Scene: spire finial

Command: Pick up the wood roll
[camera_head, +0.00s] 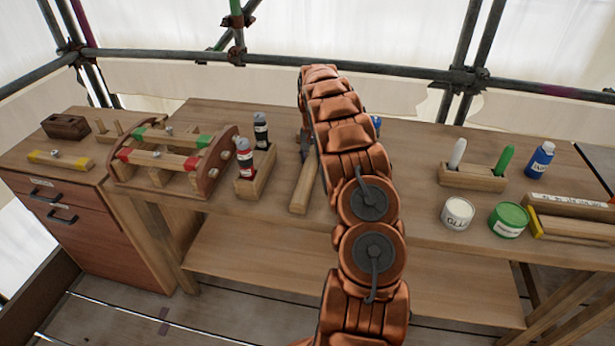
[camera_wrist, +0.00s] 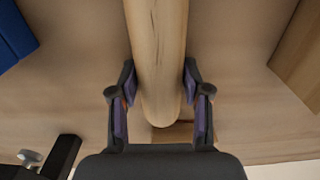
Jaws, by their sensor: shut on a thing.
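The wood roll (camera_wrist: 158,50) is a pale, rounded wooden cylinder. In the wrist view it runs from the top edge down to a rounded end between my fingers. My gripper (camera_wrist: 158,92) is shut on it, with one dark finger with a purple pad on each side. Whether the roll rests on the surface below or is lifted off it cannot be told. In the head view my copper-coloured arm reaches over the workbench (camera_head: 430,225) and hides the roll and most of the gripper.
Left of my arm are a wooden bar (camera_head: 304,185), a holder with two dark-topped bottles (camera_head: 257,172) and a wooden rack (camera_head: 170,160). On the right stand a glue tub (camera_head: 458,214), a green tin (camera_head: 508,220) and a blue bottle (camera_head: 540,160). Scaffold poles (camera_head: 420,72) run behind.

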